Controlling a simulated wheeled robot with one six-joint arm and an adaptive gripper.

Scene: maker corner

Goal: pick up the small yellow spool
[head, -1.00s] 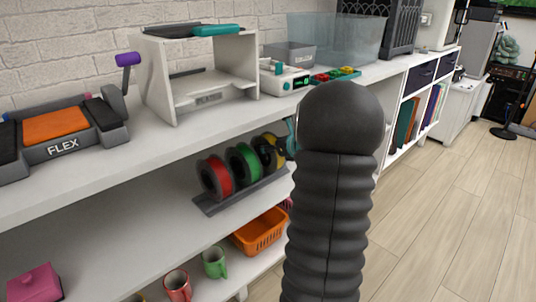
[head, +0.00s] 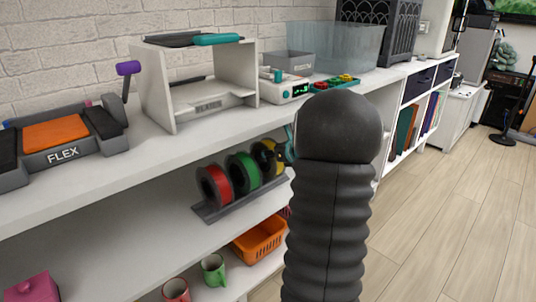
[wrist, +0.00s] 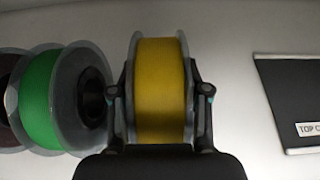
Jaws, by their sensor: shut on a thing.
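The small yellow spool (wrist: 160,90) has clear-grey flanges and sits between the two fingers of my gripper (wrist: 160,98) in the wrist view. The fingers press on its flanges from left and right, so the gripper is shut on it. In the head view the yellow spool (head: 263,160) shows at the right end of the spool row, partly behind the green one. My dark ribbed arm stands in front of the shelf there, and a teal part shows just right of the spool.
A green spool (wrist: 53,98) stands close left of the yellow one, with a red spool (head: 214,186) beyond it. They stand on a grey rack (head: 240,202) on the middle shelf. The upper shelf is close above. An orange basket (head: 259,241) and mugs are below.

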